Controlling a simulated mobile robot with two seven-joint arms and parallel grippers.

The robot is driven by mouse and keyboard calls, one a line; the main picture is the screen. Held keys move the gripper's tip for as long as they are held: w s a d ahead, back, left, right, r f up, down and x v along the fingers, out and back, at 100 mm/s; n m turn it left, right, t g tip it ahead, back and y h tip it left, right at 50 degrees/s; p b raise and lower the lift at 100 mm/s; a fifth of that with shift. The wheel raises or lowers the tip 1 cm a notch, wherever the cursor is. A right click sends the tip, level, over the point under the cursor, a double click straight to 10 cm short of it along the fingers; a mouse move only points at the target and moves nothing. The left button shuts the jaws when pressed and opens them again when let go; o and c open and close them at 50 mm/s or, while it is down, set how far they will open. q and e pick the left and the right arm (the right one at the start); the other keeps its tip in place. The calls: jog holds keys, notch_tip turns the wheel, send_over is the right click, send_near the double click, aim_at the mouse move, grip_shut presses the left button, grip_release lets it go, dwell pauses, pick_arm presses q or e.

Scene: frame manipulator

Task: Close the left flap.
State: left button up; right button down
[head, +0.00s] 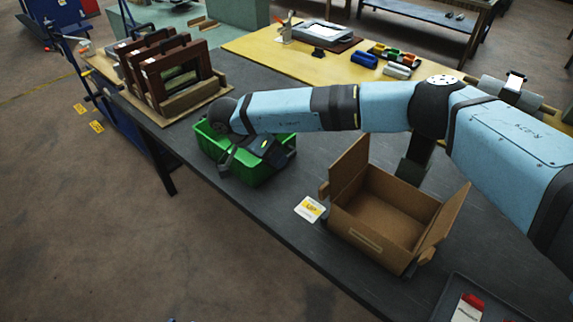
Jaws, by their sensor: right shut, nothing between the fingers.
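An open brown cardboard box (367,243) stands on the dark table. Its left flap (350,167) stands up at the box's left rear side. Its right flap (446,216) stands up and leans outward on the right. My right gripper (228,160) is over the green bin (250,182), left of the box and well apart from the left flap. It is shut and empty; its fingertips are small and dark against the bin. My left gripper is not in view.
A card marked "UP" (310,208) lies left of the box. A rack of dark frames (172,70) stands at the far left. A dark tray (455,296) with a red-and-white item lies at the lower right. My right arm spans above the table behind the box.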

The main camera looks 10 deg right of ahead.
jog(key=s+d+f+p, duration=0.4)
jog(key=d+f, duration=0.1)
jog(key=d, duration=0.2)
jog(key=shift+s+d+f, duration=0.2)
jog(key=shift+d+f, duration=0.15)
jog(key=shift+f, duration=0.05)
